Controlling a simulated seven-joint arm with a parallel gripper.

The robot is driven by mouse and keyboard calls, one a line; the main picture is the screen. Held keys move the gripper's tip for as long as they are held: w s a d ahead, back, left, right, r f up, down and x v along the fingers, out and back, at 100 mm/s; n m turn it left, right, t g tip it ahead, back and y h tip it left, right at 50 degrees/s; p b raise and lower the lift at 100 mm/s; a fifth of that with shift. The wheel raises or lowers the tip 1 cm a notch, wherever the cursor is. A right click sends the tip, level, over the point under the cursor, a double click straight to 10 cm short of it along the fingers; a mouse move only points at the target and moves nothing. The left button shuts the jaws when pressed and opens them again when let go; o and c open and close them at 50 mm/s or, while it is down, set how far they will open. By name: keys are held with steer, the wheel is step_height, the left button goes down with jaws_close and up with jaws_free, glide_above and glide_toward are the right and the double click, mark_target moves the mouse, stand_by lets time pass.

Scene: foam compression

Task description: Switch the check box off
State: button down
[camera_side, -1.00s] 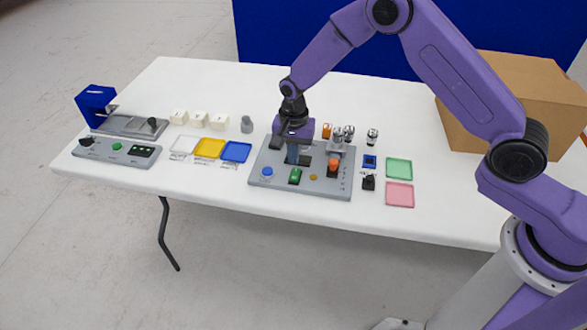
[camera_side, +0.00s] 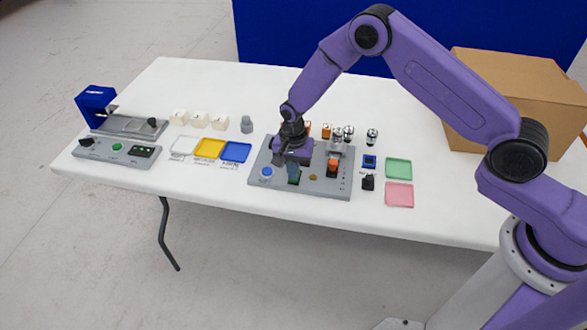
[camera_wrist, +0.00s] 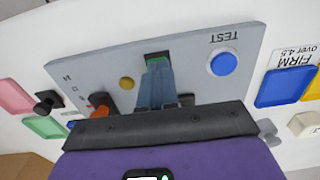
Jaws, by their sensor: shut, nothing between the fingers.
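The check box, a grey panel (camera_side: 324,189), lies flat on the table and carries a blue button (camera_side: 266,172), a green rocker switch (camera_side: 293,178) and an orange knob (camera_side: 333,164). In the wrist view the button (camera_wrist: 222,64) sits beside the word TEST. My gripper (camera_side: 293,168) is shut and empty, pointing down at the green switch.
Several shiny cylinders (camera_side: 372,137) stand behind the panel's right end. Green (camera_side: 398,168) and pink (camera_side: 399,194) trays lie right. White, yellow (camera_side: 209,147) and blue (camera_side: 236,152) trays lie left. A cardboard box (camera_side: 520,100) stands at the right.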

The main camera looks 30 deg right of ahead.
steer(key=shift+s+a+f, duration=0.35)
steer(key=shift+s+f, duration=0.1)
steer(key=shift+f, duration=0.1)
steer(key=shift+w+d, duration=0.1)
steer(key=shift+w, duration=0.05)
steer(key=shift+w+d+r, duration=0.25)
steer(key=shift+w+d, duration=0.15)
steer(key=shift+w, duration=0.05)
steer(key=shift+w+d, duration=0.15)
steer(key=shift+d, duration=0.25)
steer(key=shift+w+r, duration=0.1)
steer(key=shift+r, duration=0.25)
step_height(320, 180, up, 14)
steer(key=a, duration=0.1)
steer(key=shift+s, duration=0.3)
